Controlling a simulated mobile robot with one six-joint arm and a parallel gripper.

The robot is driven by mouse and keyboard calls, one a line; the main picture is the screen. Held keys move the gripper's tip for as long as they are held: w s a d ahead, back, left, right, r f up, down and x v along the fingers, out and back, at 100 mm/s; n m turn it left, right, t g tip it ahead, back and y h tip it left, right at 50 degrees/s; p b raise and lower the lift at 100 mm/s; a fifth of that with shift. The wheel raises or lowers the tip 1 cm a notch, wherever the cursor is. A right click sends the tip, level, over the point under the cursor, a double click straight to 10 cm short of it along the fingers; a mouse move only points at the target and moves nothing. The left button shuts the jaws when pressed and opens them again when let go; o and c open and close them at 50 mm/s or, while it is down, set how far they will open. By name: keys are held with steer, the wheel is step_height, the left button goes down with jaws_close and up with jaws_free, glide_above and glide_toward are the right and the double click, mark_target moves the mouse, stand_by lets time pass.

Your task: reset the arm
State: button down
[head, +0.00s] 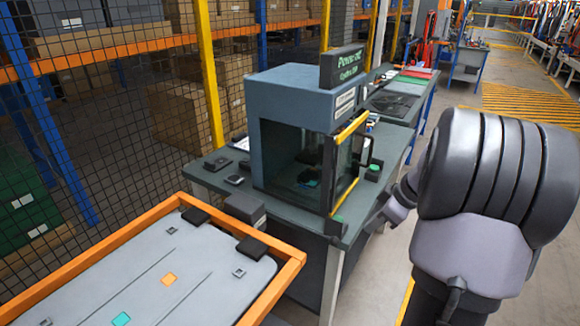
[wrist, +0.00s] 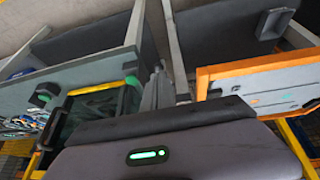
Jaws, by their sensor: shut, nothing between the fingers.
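My arm (head: 480,200) is large at the right of the head view, bent in front of the aisle. My gripper (head: 379,222) is low beside the right edge of the machine's table, partly hidden by my own arm. In the wrist view, the dark gripper body with a green light fills the bottom, and the slim fingers (wrist: 167,88) show just beyond it. They are shut with nothing between them.
A grey machine (head: 290,105) with a yellow-edged glass front stands on a dark table (head: 215,175). An orange-rimmed tray table (head: 285,275) is at the lower left. Mesh fencing and shelves stand behind. The aisle floor (head: 510,95) at the right looks clear.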

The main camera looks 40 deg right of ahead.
steer(key=w+a+r+m, duration=0.1)
steer(key=a+r, duration=0.2)
steer(key=a, duration=0.6)
steer(key=a+r+m, duration=0.2)
steer(key=a+r, duration=0.1)
steer(key=a, duration=0.6)
steer(key=w+a+r+m, duration=0.1)
steer(key=a+r, duration=0.2)
steer(key=a, duration=0.7)
steer(key=s+a+m, duration=0.4)
steer(key=s+a, duration=0.6)
steer(key=a, duration=0.2)
steer(key=shift+s+a+f+m+t+y, duration=0.25)
steer(key=shift+s+f+m+t+y, duration=0.05)
steer(key=shift+s+f+t+y, duration=0.1)
